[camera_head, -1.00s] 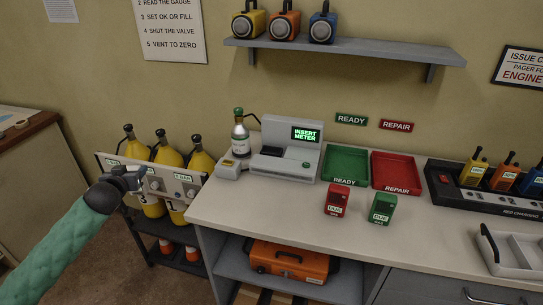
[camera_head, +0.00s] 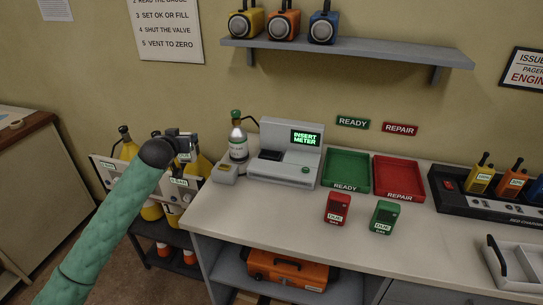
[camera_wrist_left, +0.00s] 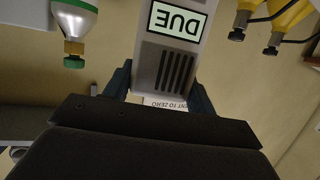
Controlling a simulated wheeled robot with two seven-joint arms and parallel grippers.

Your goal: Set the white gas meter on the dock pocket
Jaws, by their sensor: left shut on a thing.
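My left gripper (camera_head: 183,147) is raised in front of the yellow cylinders, left of the dock. In the left wrist view, its dark fingers (camera_wrist_left: 160,92) are shut on the white gas meter (camera_wrist_left: 171,62), which shows an upside-down DUE label and dark vent slots. In the head view the meter is mostly hidden by the gripper. The grey dock (camera_head: 310,159) stands on the counter, its green screen reading INSERT METER. Its dark pocket (camera_head: 270,155) looks empty. The meter is apart from the dock. My right gripper is not in view.
A gas bottle (camera_head: 238,143) with a green cap stands on a small base left of the dock. A green READY tray (camera_head: 346,187) and red REPAIR tray (camera_head: 398,194) lie to the right. Red (camera_head: 337,208) and green (camera_head: 383,217) meters stand in front. The counter's front left is clear.

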